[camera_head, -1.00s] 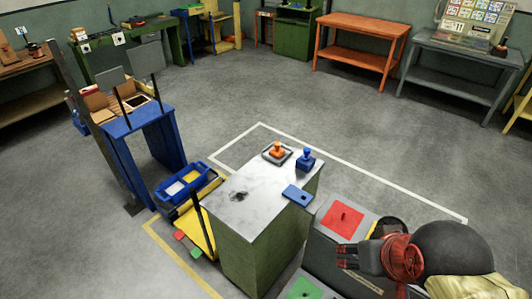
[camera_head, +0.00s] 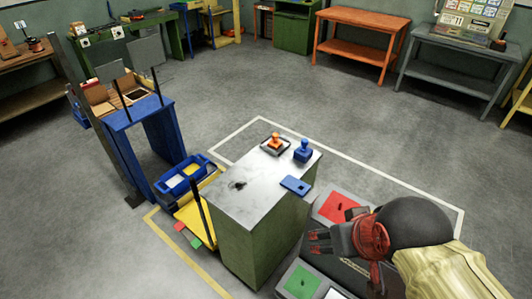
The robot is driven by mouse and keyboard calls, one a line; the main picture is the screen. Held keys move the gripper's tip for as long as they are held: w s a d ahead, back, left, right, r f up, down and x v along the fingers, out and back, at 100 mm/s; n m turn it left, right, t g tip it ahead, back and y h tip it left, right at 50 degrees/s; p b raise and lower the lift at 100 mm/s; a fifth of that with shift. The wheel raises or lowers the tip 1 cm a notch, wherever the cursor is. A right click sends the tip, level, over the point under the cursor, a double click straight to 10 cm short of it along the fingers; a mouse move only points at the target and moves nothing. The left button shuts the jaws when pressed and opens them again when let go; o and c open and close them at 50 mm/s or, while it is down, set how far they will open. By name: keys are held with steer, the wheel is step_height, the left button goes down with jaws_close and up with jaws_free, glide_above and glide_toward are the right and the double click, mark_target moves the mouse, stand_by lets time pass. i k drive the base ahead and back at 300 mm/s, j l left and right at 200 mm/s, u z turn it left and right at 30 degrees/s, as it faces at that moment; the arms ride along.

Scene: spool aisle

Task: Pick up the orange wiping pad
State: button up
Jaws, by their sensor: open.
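The orange wiping pad (camera_head: 275,142) has an upright knob-like handle. It sits on a small dark-edged holder (camera_head: 266,150) at the far edge of the green cabinet's white top. My gripper (camera_head: 318,242) is at the lower right, in front of the cabinet's right side and well apart from the pad. Its reddish fingertips point left and look open and empty. Nothing covers the pad's upper part.
A blue pad (camera_head: 303,151) of similar shape stands close to the right of the orange one. A flat blue plate (camera_head: 295,186) lies at the right edge of the cabinet top (camera_head: 245,205). A yellow cart with a blue bin (camera_head: 187,173) stands left.

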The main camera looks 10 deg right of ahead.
mark_target(275, 144)
steer(key=j+z, duration=0.1)
steer(key=j, duration=0.45)
steer(key=k+j, duration=0.15)
steer(key=j, duration=0.35)
steer(key=i+j+z, duration=0.1)
steer(key=j, duration=0.25)
steer(key=i+j+z, duration=0.15)
steer(key=j, duration=0.2)
steer(key=i+j+z, duration=0.1)
steer(key=j, duration=0.3)
steer(key=i+j+z, duration=0.15)
steer(key=j, duration=0.25)
steer(key=i+j+z, duration=0.1)
steer(key=i, duration=0.3)
steer(key=i+j+z, duration=0.1)
steer(key=i, duration=0.3)
